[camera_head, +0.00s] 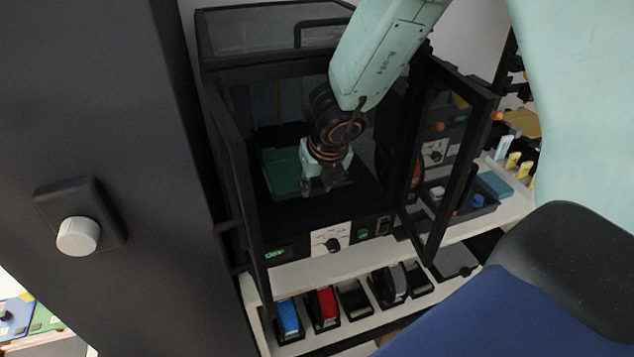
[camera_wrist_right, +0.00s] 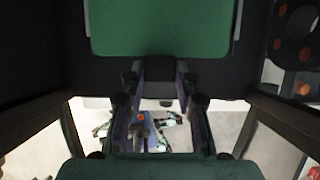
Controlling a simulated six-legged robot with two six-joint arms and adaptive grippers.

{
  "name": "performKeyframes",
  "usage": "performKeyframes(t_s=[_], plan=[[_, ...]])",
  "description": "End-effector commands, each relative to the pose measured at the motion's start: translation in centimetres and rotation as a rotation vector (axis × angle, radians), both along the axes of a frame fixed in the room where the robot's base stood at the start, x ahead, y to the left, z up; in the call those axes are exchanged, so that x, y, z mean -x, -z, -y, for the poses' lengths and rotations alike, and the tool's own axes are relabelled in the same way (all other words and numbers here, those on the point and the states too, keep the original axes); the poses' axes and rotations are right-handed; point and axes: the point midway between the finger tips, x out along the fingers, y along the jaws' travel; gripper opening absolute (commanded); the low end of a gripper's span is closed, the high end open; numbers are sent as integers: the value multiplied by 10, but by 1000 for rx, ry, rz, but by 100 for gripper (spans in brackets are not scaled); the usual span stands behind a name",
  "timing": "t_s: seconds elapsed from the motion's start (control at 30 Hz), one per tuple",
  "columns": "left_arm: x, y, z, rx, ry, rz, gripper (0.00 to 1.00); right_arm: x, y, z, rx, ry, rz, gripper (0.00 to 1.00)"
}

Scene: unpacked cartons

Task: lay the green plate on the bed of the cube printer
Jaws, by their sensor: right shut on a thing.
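The green plate (camera_head: 283,171) is inside the open-fronted black cube printer (camera_head: 290,225), at or just above its bed. Whether it touches the bed cannot be told. In the right wrist view the plate (camera_wrist_right: 160,28) fills the top middle, with a thin grey strip along each side. My right gripper (camera_head: 322,188) reaches in through the front, fingers shut at the plate's near edge. In the wrist view its fingers (camera_wrist_right: 159,88) close on a dark part in front of the plate. The bed is mostly hidden by the plate and gripper. My left gripper is not in view.
The printer's glazed door (camera_head: 445,165) stands open on the right, close to my arm. Spools, including a blue one (camera_head: 288,318) and a red one (camera_head: 323,306), sit below the printer. A dark tray (camera_head: 470,215) stands right of the door.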

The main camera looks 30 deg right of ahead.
Motion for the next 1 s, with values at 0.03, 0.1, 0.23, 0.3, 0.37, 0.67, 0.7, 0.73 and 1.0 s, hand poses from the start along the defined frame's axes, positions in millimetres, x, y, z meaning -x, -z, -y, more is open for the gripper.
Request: performKeyframes(t_s=[0.03, 0.1, 0.23, 0.3, 0.37, 0.67, 0.7, 0.73, 1.0], plan=[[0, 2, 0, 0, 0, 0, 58, 0, 2, 0, 0, 0, 1, 0], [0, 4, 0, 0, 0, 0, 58, 0, 4, 0, 0, 0, 1, 0], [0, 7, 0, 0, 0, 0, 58, 0, 7, 0, 0, 0, 1, 0], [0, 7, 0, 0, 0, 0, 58, 0, 7, 0, 0, 0, 1, 34], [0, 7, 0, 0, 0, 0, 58, 0, 7, 0, 0, 0, 1, 39], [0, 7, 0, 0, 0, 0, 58, 0, 7, 0, 0, 0, 0, 58], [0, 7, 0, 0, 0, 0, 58, 0, 7, 0, 0, 0, 0, 58], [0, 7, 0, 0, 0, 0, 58, 0, 7, 0, 0, 0, 0, 58], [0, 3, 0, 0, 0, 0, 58, 0, 3, 0, 0, 0, 0, 58]])
